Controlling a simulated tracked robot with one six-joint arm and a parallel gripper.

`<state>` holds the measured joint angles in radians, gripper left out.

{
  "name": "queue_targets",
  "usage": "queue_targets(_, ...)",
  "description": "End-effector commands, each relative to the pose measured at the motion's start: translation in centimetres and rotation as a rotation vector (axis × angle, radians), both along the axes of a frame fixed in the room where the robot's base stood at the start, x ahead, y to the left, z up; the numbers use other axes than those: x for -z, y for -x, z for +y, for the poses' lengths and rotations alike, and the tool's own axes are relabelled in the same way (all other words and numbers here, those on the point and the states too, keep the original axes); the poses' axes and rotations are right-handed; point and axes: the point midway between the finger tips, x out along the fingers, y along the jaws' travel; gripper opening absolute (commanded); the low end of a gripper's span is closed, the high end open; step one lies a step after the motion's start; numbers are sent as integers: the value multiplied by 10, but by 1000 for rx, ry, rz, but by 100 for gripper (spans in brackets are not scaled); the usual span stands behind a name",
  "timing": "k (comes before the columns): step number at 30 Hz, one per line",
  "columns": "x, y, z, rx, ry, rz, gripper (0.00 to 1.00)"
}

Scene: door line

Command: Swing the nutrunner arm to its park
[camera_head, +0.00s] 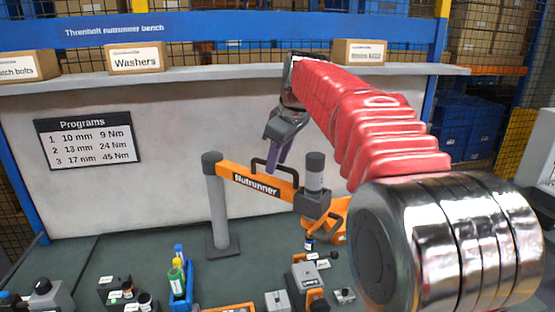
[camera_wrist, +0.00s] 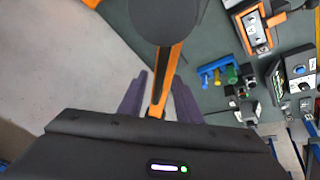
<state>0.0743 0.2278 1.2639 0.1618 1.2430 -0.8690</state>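The nutrunner arm (camera_head: 258,184) is an orange beam with a black handle (camera_head: 274,171) on top. It runs from a grey post (camera_head: 222,215) at the left to a grey spindle unit (camera_head: 314,180) at the right. My gripper (camera_head: 278,158) hangs above the beam, close to the handle. In the wrist view, the purple fingertips (camera_wrist: 157,80) stand apart with the orange beam (camera_wrist: 168,75) showing between and below them. The spindle's round dark top (camera_wrist: 165,18) fills the upper middle there. I cannot tell whether the fingers touch the handle.
Several small boxes and tools (camera_head: 308,277) lie along the front. A shelf (camera_head: 210,77) carries a Washers box (camera_head: 135,58) above. A programs board (camera_head: 88,137) hangs on the back panel.

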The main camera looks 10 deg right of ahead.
Motion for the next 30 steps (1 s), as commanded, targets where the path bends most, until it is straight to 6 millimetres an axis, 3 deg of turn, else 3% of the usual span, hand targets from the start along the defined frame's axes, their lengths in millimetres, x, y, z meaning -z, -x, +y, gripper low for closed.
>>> queue_targets(2,0,0,0,0,0,0,31)
queue_targets(15,0,0,0,0,0,0,0)
queue_targets(30,0,0,0,-2,0,0,0)
